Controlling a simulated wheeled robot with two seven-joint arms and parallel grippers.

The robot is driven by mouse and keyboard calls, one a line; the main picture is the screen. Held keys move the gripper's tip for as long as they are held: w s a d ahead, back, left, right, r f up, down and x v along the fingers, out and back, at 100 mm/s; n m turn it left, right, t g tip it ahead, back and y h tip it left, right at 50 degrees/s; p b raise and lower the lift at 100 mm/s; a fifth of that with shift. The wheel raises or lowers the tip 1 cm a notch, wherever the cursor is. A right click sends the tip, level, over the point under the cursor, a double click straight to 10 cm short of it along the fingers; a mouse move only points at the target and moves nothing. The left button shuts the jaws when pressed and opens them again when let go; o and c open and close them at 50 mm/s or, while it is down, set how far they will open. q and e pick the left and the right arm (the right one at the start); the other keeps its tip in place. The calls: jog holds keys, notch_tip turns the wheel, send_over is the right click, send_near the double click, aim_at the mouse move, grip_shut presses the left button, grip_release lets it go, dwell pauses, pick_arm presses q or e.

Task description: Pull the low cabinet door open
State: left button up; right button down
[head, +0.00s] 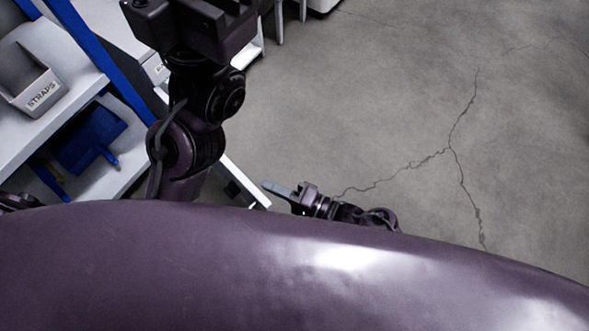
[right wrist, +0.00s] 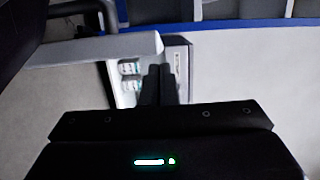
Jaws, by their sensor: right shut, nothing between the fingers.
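In the head view my right gripper (head: 277,189) is low down, just past the edge of my body. Its fingers lie close together beside the pale edge of the low cabinet door (head: 246,186). In the right wrist view the shut, empty fingers (right wrist: 160,83) point toward a lit opening. The pale door (right wrist: 95,48) appears as a slab at upper left, with a dark handle (right wrist: 109,13) near the top. It looks swung out from the cabinet (right wrist: 182,62). White containers (right wrist: 130,77) show inside. Contact between fingers and door cannot be told. My left gripper is not in view.
Grey shelving with blue posts (head: 105,55) stands on the left. The cracked concrete floor (head: 380,100) is open on the right. My own body hides the near area.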

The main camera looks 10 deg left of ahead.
jog(key=shift+s+a, duration=0.45)
jog(key=shift+s, duration=0.3)
